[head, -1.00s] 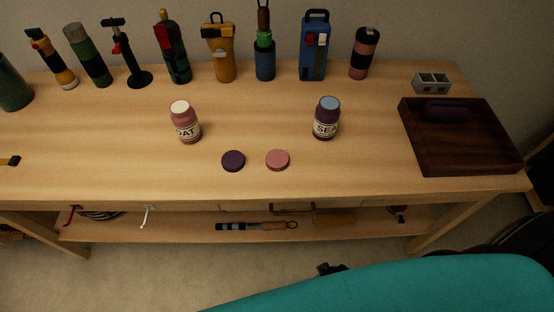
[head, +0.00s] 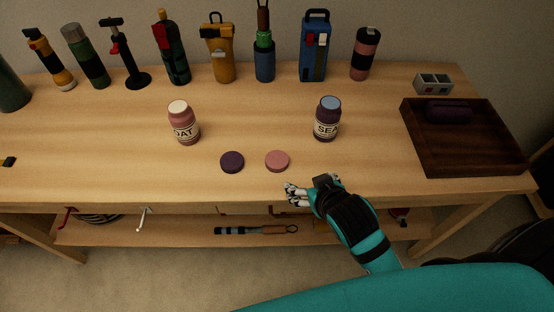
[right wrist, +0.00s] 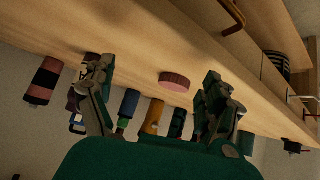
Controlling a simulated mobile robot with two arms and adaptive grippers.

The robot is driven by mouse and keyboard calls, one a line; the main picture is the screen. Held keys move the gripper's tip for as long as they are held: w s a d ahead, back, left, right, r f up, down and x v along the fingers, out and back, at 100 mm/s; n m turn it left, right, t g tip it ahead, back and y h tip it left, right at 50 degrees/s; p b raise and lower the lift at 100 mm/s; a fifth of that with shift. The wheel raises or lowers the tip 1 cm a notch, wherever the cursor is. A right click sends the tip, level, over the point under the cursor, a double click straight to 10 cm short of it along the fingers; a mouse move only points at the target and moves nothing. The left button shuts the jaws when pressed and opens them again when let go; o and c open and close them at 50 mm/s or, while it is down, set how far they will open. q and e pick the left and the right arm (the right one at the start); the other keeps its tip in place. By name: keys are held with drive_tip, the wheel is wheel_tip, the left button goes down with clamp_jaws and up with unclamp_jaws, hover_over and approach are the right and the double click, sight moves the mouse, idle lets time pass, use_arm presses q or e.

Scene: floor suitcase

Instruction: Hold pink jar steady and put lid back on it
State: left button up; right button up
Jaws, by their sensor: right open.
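The pink jar (head: 184,124) stands upright and lidless on the left half of the table, its top pale and its label partly reading "OAT". The pink lid (head: 277,160) lies flat near the table's front edge, to the right of and nearer than the jar. My right gripper (head: 291,193) is open and empty at the front edge, just nearer than the pink lid and apart from it. My left gripper is not in view.
A purple lid (head: 232,162) lies left of the pink one. A purple jar (head: 327,119) stands upright to the right. A dark wooden tray (head: 465,160) is at the right, and bottles and tools line the back. The table between the jars is clear.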

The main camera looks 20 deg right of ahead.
drive_tip(key=w+a+r+n+t+y, duration=0.25)
drive_tip(key=w+a+r+t, duration=0.35)
drive_tip(key=r, duration=0.6)
drive_tip(key=w+a+r+n+t+y, duration=0.1)
drive_tip(key=w+a+r+t+y, duration=0.5)
drive_tip(key=r, duration=0.5)
drive_tip(key=s+a+r+n+g+y, duration=0.35)
drive_tip(key=a+n+g+y, duration=0.25)
drive_tip(key=a+n+g, duration=0.35)
drive_tip(key=s+a+r+n+g+y, duration=0.2)
drive_tip(key=s+a+n+g+y, duration=0.4)
drive_tip(key=n+g, duration=0.6)
drive_tip(key=w+d+f+n+g+h, duration=0.1)
drive_tip(key=d+f+h, duration=0.1)
drive_tip(key=f+h, duration=0.35)
drive_tip(key=w+d+f+n+g+h, duration=0.1)
drive_tip(key=w+d+f+n+h, duration=0.1)
drive_tip(key=f+h, duration=0.4)
drive_tip(key=w+d+f+m+t+h, duration=0.1)
drive_tip(key=w+d+m+h, duration=0.1)
drive_tip(key=d, duration=0.7)
drive_tip(key=w+d+f+m+t+h, duration=0.1)
drive_tip(key=w+d+m+h, duration=0.2)
drive_tip(key=d+h, duration=0.3)
drive_tip(key=w+d, duration=0.1)
drive_tip(key=d, duration=0.3)
drive_tip(key=shift+w+h, duration=0.3)
drive_tip(key=shift+w, duration=0.05)
